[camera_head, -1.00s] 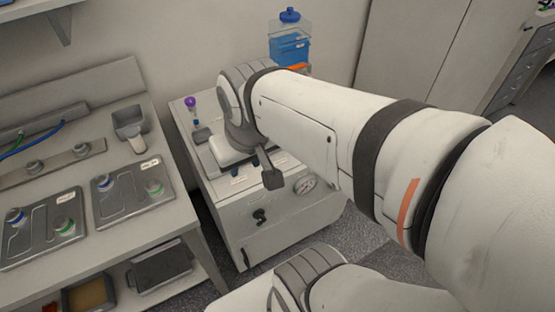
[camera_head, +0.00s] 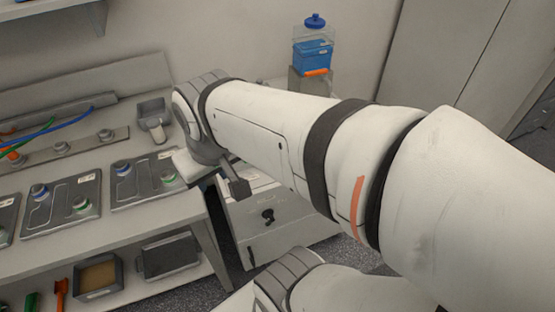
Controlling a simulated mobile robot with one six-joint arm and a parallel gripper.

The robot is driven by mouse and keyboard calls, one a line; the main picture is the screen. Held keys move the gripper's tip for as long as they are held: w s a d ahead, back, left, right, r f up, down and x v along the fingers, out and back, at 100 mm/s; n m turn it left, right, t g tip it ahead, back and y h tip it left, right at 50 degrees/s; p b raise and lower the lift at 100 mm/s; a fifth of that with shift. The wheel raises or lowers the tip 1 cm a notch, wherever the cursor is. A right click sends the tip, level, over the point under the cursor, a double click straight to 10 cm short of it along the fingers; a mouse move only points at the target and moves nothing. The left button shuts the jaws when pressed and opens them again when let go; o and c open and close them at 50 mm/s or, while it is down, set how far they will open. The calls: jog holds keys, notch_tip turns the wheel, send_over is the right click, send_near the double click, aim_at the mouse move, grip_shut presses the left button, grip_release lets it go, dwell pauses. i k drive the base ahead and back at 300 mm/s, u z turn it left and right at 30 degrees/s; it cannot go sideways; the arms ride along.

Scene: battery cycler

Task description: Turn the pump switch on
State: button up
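A grey-white cabinet (camera_head: 285,237) stands in the middle of the view. A black knob-like part (camera_head: 268,215) sits on its front face. I cannot tell whether this is the pump switch, and no switch label is readable. My arm crosses in front of the cabinet's top and hides most of it. My gripper (camera_head: 190,163) is at the left end of the arm, between the cabinet and the workbench. Its fingers are not clear enough to tell open from shut. It does not touch the black knob in this view.
A workbench (camera_head: 150,213) with valve plates (camera_head: 145,182) and a grey scoop-like holder (camera_head: 152,112) stands left. Shelf trays (camera_head: 168,255) sit below it. A blue-filled container (camera_head: 313,55) stands behind the arm. A tall pale cabinet (camera_head: 440,60) is at the right.

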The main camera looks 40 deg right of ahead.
aim_at(268, 214)
jog(key=u, duration=0.15)
jog(key=k, duration=0.75)
jog(key=z, duration=1.15)
jog(key=i, duration=1)
jog(key=z, duration=0.05)
jog(key=k, duration=1)
jog(key=u, duration=0.45)
jog(key=i, duration=0.8)
